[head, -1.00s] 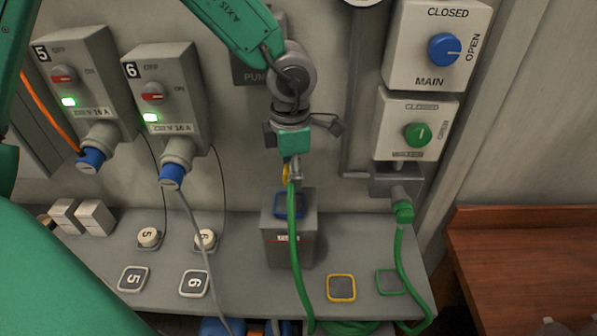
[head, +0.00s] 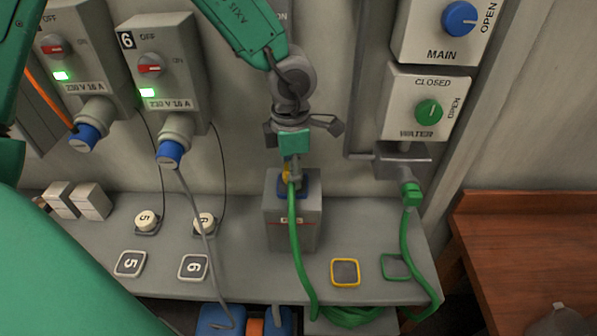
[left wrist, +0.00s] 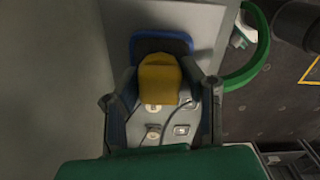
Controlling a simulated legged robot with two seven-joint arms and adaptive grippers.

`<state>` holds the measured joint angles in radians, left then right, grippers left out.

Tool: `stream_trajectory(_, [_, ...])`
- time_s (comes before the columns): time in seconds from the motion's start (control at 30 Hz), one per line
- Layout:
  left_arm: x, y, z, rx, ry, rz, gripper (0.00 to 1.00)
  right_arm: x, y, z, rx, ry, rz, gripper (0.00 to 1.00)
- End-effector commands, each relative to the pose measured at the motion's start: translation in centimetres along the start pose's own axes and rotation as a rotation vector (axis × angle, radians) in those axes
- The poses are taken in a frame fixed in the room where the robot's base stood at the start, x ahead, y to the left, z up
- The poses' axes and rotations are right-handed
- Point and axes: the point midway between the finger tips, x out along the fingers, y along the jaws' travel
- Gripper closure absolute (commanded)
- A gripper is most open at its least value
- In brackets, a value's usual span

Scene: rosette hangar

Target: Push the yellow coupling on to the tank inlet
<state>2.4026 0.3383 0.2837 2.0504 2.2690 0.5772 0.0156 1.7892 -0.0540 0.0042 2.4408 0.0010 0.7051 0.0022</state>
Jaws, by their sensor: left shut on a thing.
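My left gripper (head: 291,172) points down over the grey tank (head: 292,227) on the shelf. It is shut on the yellow coupling (head: 286,174), which is largely hidden by the fingers in the head view. A green hose (head: 296,250) hangs from the coupling in front of the tank. The coupling is at the blue inlet (head: 313,187) on the tank's top; I cannot tell whether it is seated. In the left wrist view the yellow coupling (left wrist: 158,80) lies between both fingers, with the blue inlet (left wrist: 160,43) showing behind it. My right gripper is not in view.
Sockets 5 (head: 88,125) and 6 (head: 172,140) are on the wall at left, with a grey cable from 6. The water valve box (head: 410,95) is at right, with a green hose from its outlet. A yellow-framed square (head: 345,272) marks the shelf right of the tank.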

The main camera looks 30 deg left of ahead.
Motion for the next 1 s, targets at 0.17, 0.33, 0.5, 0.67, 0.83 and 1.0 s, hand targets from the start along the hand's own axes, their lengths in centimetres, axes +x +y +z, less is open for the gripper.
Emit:
stream_trajectory(0.17, [-0.1, -0.3, 0.3, 0.0, 0.003, 0.003, 0.9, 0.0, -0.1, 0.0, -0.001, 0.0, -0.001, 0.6])
stream_trajectory(0.33, [-0.2, -0.6, 0.6, 0.0, 0.005, 0.006, 0.9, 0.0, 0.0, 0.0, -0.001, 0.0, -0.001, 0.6])
stream_trajectory(0.5, [-0.3, -0.8, 0.7, 0.001, 0.007, 0.008, 0.9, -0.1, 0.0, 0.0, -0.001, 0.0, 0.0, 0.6])
stream_trajectory(0.67, [-0.2, -0.8, 0.7, 0.002, 0.006, 0.007, 0.9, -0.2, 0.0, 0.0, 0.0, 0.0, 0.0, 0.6])
stream_trajectory(0.83, [-0.1, -1.0, 0.8, 0.0, 0.006, 0.008, 0.9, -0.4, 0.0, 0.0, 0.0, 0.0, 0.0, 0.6])
stream_trajectory(1.0, [-0.1, -1.1, 0.9, 0.0, 0.006, 0.01, 0.9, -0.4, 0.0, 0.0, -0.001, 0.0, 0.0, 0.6])
